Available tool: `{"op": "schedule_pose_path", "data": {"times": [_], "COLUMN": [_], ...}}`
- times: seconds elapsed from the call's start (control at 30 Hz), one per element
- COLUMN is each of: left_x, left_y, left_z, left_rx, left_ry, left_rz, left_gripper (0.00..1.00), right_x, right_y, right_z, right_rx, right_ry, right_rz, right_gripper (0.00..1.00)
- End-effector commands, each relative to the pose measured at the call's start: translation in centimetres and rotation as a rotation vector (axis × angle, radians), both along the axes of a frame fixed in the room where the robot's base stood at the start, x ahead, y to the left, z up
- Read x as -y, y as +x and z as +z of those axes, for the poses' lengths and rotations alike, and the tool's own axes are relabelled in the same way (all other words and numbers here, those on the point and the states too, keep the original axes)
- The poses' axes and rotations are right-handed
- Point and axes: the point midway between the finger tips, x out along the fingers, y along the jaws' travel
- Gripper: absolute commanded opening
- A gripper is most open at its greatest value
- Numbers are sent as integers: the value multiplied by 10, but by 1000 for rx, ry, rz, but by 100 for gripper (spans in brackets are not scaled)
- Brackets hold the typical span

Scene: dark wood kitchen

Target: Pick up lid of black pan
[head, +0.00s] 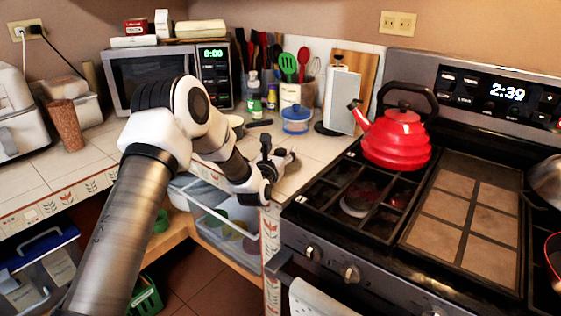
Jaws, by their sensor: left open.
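My left gripper (284,157) is open and empty, above the tiled counter corner at the left edge of the stove. A grey domed metal thing (548,183) is cut off by the right edge, at the stove's right side; it may be a pan lid, but I cannot tell for sure. Below it, part of a dark pan with a red rim (554,260) shows at the same edge. Both are far to the right of my left gripper. My right gripper is not in view.
A red kettle (396,140) stands on the stove's back left grate. A blue-lidded glass pot (296,120), a utensil holder (291,96) and a paper-towel-like white block (342,101) stand behind my gripper. A microwave (145,78) is at the back left. The griddle (465,210) is bare.

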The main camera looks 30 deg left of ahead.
Motion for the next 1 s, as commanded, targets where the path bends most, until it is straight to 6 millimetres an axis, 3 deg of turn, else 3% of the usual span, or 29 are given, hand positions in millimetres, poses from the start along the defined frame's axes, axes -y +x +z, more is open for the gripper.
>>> {"op": "schedule_pose_path", "data": {"times": [0.03, 0.2, 0.63, 0.9, 1.0], "left_x": [0, 0, 0, 0, 3], "left_y": [0, 0, 0, 0, -20], "left_z": [0, 0, 5, 37, 36], "left_rx": [0, 0, 1, 5, -1], "left_ry": [0, 0, 0, 0, -3], "left_rz": [0, 0, 0, 0, 1], "left_gripper": [60, 0, 0, 0, 0], "right_x": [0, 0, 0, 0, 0], "right_y": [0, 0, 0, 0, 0], "right_z": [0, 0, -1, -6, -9], "right_rx": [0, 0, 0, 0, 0], "right_ry": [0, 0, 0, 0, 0], "right_rz": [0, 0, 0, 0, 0], "right_gripper": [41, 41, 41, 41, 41]}}
